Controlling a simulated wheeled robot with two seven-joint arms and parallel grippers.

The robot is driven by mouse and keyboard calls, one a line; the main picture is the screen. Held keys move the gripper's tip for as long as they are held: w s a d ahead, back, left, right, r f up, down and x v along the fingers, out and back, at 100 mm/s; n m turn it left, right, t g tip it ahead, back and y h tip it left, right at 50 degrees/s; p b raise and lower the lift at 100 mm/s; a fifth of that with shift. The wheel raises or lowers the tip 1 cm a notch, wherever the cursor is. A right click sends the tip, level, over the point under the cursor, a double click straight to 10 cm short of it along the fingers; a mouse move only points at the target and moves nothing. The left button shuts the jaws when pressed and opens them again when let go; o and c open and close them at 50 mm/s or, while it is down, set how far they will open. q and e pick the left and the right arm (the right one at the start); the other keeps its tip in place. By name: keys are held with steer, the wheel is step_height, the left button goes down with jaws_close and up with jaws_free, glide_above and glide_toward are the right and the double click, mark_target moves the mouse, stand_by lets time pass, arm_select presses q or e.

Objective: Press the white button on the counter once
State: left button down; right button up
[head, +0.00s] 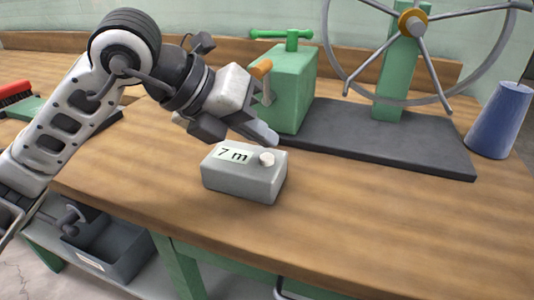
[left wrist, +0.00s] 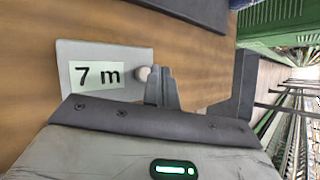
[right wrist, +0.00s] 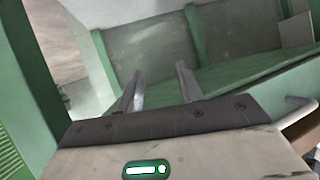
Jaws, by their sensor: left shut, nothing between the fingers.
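The white button (head: 266,158) is a small round knob on top of a grey box (head: 243,184) labelled "7 m" on the wooden counter. In the left wrist view the button (left wrist: 144,74) shows just left of my fingertips, partly hidden by them. My left gripper (head: 270,139) is shut and empty, its tips just above and behind the button. I cannot tell whether they touch it. My right gripper (right wrist: 157,76) is open and empty, seen only in its own wrist view, among green and grey panels.
A blue cone (head: 499,120) stands at the right, a red brush (head: 15,92) at the far left. The counter (head: 400,220) right of the box is clear.

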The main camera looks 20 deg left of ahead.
stand_by(0.3)
arm_select(q)
steer(key=shift+f+b, duration=0.5)
